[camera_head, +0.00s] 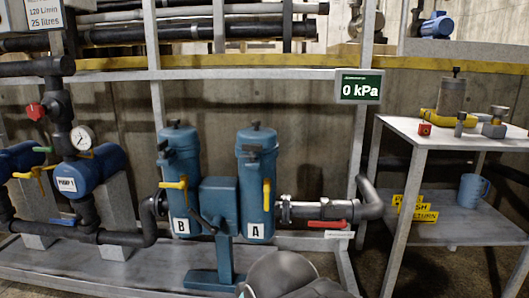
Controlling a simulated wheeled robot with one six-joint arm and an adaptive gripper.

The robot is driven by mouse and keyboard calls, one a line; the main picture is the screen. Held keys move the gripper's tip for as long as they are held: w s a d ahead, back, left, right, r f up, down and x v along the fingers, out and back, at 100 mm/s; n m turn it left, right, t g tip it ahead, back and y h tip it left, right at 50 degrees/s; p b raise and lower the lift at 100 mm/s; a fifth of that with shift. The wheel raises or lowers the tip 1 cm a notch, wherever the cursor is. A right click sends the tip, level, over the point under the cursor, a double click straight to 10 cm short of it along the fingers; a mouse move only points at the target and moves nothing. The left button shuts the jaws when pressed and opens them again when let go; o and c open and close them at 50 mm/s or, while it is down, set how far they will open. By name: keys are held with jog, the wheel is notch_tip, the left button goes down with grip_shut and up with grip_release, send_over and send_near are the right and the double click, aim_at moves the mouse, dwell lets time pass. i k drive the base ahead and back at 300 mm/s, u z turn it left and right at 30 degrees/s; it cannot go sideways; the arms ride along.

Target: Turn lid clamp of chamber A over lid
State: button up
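A rounded dark grey part of my arm shows at the bottom centre. My gripper is not recognisable in this view.
Chamber B (183,200) stands close on the left, its yellow lever (174,185) roughly level. A blue stand (224,255) with a dark lever is in front, between them. A pipe with a red handle (325,223) runs right. A side table (440,132) stands at right.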

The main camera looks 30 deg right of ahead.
aim_at(252, 148)
jog(key=z, duration=0.5)
jog(key=i, duration=0.5)
jog(key=z, duration=0.35)
